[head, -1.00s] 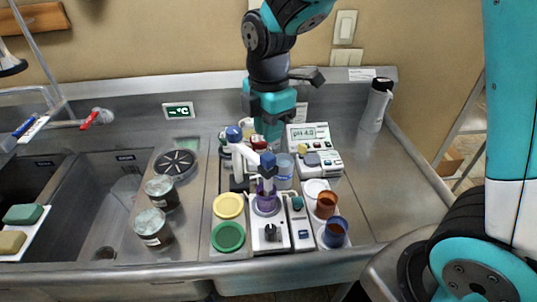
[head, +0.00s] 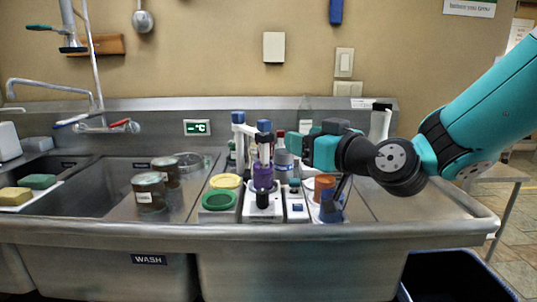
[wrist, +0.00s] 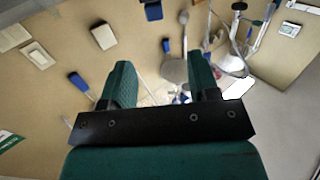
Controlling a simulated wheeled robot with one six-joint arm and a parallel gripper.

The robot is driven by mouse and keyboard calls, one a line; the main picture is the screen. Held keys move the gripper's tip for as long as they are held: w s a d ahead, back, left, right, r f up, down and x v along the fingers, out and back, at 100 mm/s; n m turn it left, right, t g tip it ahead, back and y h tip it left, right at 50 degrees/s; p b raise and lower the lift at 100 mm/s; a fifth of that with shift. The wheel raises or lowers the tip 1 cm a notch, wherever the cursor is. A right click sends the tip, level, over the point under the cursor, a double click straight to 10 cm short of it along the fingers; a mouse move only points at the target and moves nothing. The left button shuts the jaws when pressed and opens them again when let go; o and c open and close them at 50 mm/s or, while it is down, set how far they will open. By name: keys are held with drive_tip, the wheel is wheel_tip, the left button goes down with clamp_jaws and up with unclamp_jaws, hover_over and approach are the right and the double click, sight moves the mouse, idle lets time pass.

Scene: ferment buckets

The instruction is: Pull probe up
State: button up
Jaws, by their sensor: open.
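The probe (head: 264,140) stands upright on the drainboard in the head view, with a dark blue cap on top. Its lower end meets a purple cup (head: 263,177) on a white base (head: 263,203). A white stand (head: 239,135) with a blue top is just left of it. My gripper (head: 305,150) comes in level from the right, a little right of the probe and apart from it in the picture. In the wrist view my gripper's two green fingers (wrist: 162,65) are spread. I cannot make out the probe between them there.
Green (head: 219,200) and yellow (head: 225,181) discs lie left of the white base. Orange (head: 324,187) and blue (head: 332,208) cups stand below my wrist. Dark lidded jars (head: 149,192) are farther left, near the sink basin. A white bottle (head: 380,122) stands behind my arm.

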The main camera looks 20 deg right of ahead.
sight(260, 122)
drive_tip(key=p+x, duration=1)
drive_tip(key=p, duration=0.1)
drive_tip(key=d+p+x, duration=0.1)
drive_tip(key=p+x, duration=0.4)
drive_tip(key=x, duration=0.1)
drive_tip(key=shift+w+r, duration=0.15)
drive_tip(key=shift+r, duration=0.25)
drive_tip(key=shift+w+a+f+p, duration=0.2)
drive_tip(key=shift+w+p, duration=0.25)
drive_tip(key=shift+w, duration=0.05)
